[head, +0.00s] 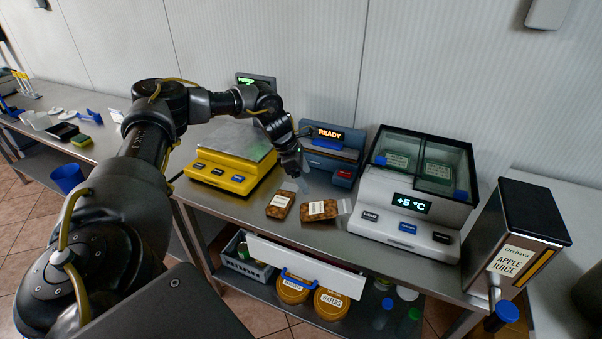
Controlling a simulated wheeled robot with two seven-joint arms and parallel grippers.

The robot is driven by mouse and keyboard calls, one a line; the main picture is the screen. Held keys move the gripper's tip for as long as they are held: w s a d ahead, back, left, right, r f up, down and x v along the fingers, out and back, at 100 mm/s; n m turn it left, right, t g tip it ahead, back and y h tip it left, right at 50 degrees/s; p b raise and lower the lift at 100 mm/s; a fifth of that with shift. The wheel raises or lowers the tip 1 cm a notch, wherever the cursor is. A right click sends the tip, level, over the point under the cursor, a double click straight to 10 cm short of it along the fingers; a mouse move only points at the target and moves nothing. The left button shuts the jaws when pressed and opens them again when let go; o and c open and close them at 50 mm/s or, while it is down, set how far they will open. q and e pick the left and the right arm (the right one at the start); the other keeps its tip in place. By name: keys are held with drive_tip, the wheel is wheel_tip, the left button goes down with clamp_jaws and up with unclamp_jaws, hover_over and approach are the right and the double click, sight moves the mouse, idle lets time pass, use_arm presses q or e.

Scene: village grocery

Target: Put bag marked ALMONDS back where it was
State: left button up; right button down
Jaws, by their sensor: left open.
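Two clear bags of brown contents with pale labels lie on the steel counter (232,203). The smaller left bag (277,212) is below my left gripper (302,183), and the larger right bag (318,217) lies beside it. The print on both labels is too small to read, so I cannot tell which is marked ALMONDS. My left gripper is open, pointing down close to the top end of the left bag. I cannot tell whether it touches it. My right gripper is not in view.
A yellow scale (222,180) stands left of the bags. A blue-grey device reading READY (348,155) stands behind them. A cooler reading +5 °C (400,225) and an apple juice dispenser (490,240) stand to the right. Tubs and a grey crate (238,262) are on the shelf below.

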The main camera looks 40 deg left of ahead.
use_arm(q)
drive_tip(key=shift+v, duration=1.25)
